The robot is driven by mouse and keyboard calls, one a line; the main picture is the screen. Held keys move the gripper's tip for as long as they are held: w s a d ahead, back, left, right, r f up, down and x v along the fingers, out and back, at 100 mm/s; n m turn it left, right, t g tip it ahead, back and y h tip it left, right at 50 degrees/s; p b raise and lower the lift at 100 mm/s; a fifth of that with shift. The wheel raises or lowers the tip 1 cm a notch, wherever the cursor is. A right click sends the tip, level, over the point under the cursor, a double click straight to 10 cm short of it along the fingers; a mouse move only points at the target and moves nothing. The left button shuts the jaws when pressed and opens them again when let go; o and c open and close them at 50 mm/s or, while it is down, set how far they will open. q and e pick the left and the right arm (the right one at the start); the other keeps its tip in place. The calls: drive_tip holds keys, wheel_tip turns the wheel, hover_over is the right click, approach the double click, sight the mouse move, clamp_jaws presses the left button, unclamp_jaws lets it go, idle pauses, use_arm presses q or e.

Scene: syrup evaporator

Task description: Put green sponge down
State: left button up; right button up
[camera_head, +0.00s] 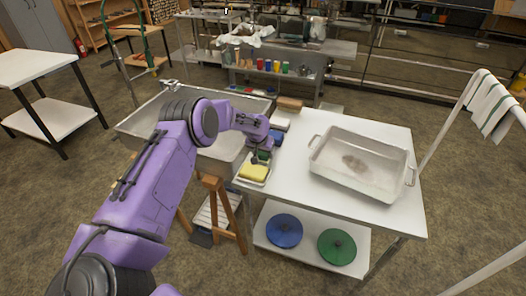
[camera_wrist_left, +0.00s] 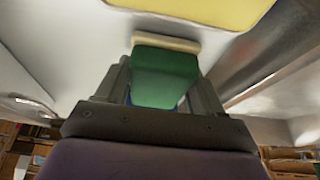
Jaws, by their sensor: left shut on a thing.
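The green sponge (camera_wrist_left: 165,72) sits between the fingers of my left gripper (camera_wrist_left: 165,90) in the left wrist view, with a pale layer along its far edge. In the head view the left gripper (camera_head: 262,158) is at the left edge of the white table (camera_head: 290,215), just behind a yellow sponge (camera_head: 253,173) on a small white tray (camera_head: 240,182). Only a small dark green part of the held sponge shows there. I cannot tell whether it touches the surface. The yellow sponge also shows in the left wrist view (camera_wrist_left: 205,10). My right gripper is not in view.
A metal pan (camera_head: 360,165) with a brown stain stands on the table to the right. A blue item (camera_head: 276,137), a white item (camera_head: 280,124) and a brown block (camera_head: 290,103) line the table's left edge. A sink (camera_head: 145,125) lies left. The table's front middle is clear.

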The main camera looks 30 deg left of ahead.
use_arm(q)
drive_tip(key=shift+a+f, duration=0.1)
drive_tip(key=shift+f, duration=0.05)
drive_tip(key=shift+s+f+b, duration=0.1)
drive_tip(key=shift+f+b, duration=0.2)
drive_tip(key=shift+b, duration=0.1)
